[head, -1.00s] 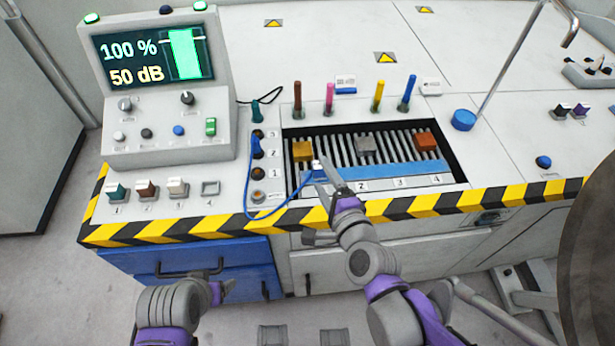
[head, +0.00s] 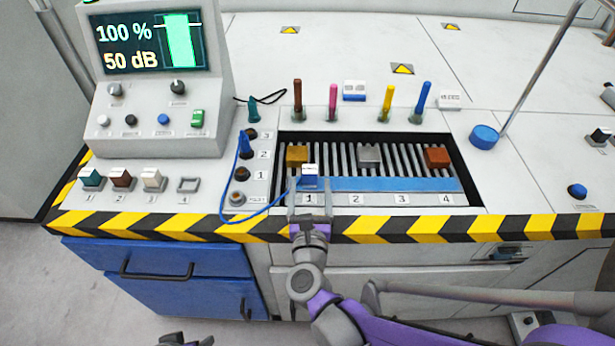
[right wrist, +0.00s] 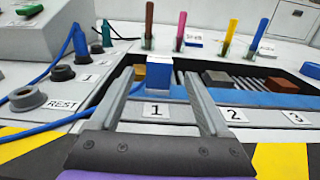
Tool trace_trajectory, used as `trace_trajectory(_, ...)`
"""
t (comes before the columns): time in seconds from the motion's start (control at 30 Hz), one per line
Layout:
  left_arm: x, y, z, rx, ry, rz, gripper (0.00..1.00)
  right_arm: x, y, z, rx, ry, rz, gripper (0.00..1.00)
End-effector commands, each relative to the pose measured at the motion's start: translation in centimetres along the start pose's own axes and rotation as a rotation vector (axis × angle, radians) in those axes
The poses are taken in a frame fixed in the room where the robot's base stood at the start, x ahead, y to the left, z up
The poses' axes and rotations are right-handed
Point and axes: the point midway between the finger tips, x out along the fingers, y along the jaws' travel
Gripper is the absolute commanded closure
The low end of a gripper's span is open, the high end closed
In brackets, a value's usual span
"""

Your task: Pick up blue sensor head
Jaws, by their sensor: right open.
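The blue sensor head (head: 310,176), a small blue block with a white top, stands at the left end of the blue strip, above label 1. A blue cable runs from it to the left. It also shows in the right wrist view (right wrist: 159,74). My right gripper (head: 309,189) is open in front of it. In the right wrist view its two fingers reach forward on either side of the head, with the head between the fingertips; I cannot tell whether they touch it. Only a dark piece of my left arm's end shows at the bottom edge, and its jaws cannot be made out.
Behind the strip lies a ribbed recess (head: 336,168) with yellow, grey and orange blocks. Several coloured pens (head: 333,103) stand behind it. A blue plug (head: 246,146) sits in the sockets at the left. The control console (head: 160,90) rises further left.

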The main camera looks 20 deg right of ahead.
Motion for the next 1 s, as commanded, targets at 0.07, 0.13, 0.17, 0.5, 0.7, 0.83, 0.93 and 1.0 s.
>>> trace_trajectory(0.07, 0.3, 0.0, 0.1, 0.0, -0.001, 0.0, 0.25, 1.5, 0.0, -0.1, -0.001, 0.0, -0.002, 0.2)
trace_trajectory(0.13, 0.5, 0.0, 0.1, 0.0, -0.001, 0.0, 0.25, 2.4, -0.1, -0.1, -0.002, 0.0, -0.002, 0.2)
trace_trajectory(0.17, 0.5, 0.0, 0.1, 0.0, -0.001, 0.0, 0.25, 2.7, 0.0, -0.1, -0.002, 0.0, -0.001, 0.2)
trace_trajectory(0.5, 1.8, 0.0, 0.4, 0.0, -0.005, 0.0, 0.25, 7.2, 0.1, -0.1, -0.003, 0.0, -0.001, 0.2)
trace_trajectory(0.7, 1.9, 0.0, 0.5, 0.0, -0.005, 0.0, 0.25, 8.1, 0.2, 0.1, -0.003, 0.0, 0.002, 0.2)
trace_trajectory(0.83, 1.8, 0.0, 0.5, 0.0, -0.005, 0.0, 0.25, 8.1, 0.2, 0.1, -0.002, 0.0, 0.002, 0.2)
trace_trajectory(0.93, 1.8, 0.0, 0.5, 0.0, -0.005, 0.0, 0.25, 8.1, 0.2, 0.1, -0.003, 0.0, 0.002, 0.34)
trace_trajectory(1.0, 1.8, 0.0, 0.4, 0.0, -0.005, 0.0, 0.25, 8.1, 0.2, 0.1, -0.003, 0.0, 0.002, 0.47)
